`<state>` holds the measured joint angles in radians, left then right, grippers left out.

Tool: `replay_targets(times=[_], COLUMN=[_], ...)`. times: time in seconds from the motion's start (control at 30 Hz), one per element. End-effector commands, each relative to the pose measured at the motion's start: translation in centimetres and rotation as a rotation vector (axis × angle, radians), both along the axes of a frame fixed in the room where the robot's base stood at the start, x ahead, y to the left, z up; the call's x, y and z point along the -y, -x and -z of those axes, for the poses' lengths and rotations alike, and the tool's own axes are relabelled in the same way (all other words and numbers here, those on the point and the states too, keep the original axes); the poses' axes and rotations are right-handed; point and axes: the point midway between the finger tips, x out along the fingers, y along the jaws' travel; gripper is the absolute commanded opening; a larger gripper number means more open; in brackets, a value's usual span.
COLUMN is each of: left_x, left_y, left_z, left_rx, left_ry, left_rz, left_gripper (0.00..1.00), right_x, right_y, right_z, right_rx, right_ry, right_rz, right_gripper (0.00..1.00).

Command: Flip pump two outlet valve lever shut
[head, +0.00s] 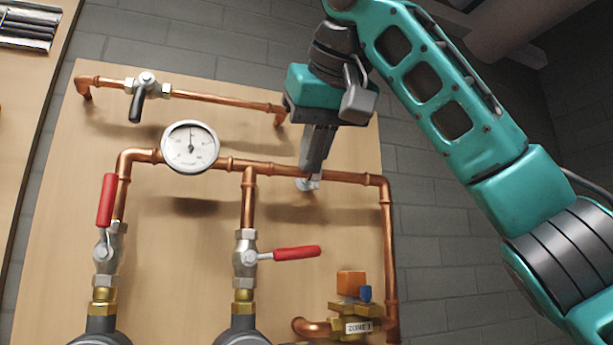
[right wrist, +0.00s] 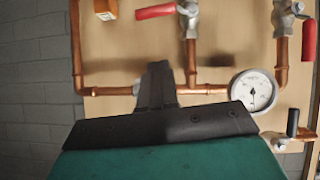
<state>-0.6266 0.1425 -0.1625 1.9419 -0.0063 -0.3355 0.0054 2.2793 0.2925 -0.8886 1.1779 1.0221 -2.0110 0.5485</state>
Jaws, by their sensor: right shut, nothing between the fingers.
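Two valves with red levers sit above two pumps on the board. The right lever (head: 296,253) lies crosswise to its vertical pipe, pointing right from its valve body (head: 245,258); it also shows at the top of the right wrist view (right wrist: 155,12). The left lever (head: 105,200) stands upright along its pipe and shows at the right wrist view's right edge (right wrist: 308,40). No pump number is readable. My right gripper (head: 311,172) is shut and empty, in front of the horizontal copper pipe, above and apart from the right lever; its fingers also show in the right wrist view (right wrist: 157,75). My left gripper is not in view.
A round gauge (head: 190,147) sits on the copper pipe left of my gripper. A black-handled valve (head: 145,88) is at upper left. A brass zone valve with an orange top (head: 351,284) is at lower right. Bare board (head: 345,220) lies right of the right lever.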

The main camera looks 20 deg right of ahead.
Motion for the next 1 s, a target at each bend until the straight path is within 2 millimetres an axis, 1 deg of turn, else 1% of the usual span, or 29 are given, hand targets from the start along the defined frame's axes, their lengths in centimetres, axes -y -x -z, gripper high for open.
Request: replay_targets(times=[0.1,0.4,0.53,0.7,0.8,1.0], left_x=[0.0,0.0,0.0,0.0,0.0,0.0], left_y=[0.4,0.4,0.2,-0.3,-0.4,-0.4], left_z=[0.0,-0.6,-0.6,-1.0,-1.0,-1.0], left_rx=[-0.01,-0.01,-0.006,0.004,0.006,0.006], left_ry=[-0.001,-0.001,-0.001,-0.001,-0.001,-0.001], left_rz=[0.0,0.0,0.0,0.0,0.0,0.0], left_gripper=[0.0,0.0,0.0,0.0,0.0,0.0], right_x=[0.1,0.4,0.7,0.7,0.7,0.7], right_y=[-1.9,-7.3,-7.6,-7.8,-7.9,-7.9], right_z=[1.2,4.8,6.7,8.1,8.5,8.6], right_rx=[-0.004,-0.003,0.0,0.001,0.0,0.001], right_ry=[-0.001,0.001,0.002,0.0,0.0,0.0], right_rz=[0.001,0.001,0.0,-0.001,-0.001,-0.001], right_gripper=[0.0,0.0,0.0,0.0,0.0,0.0])
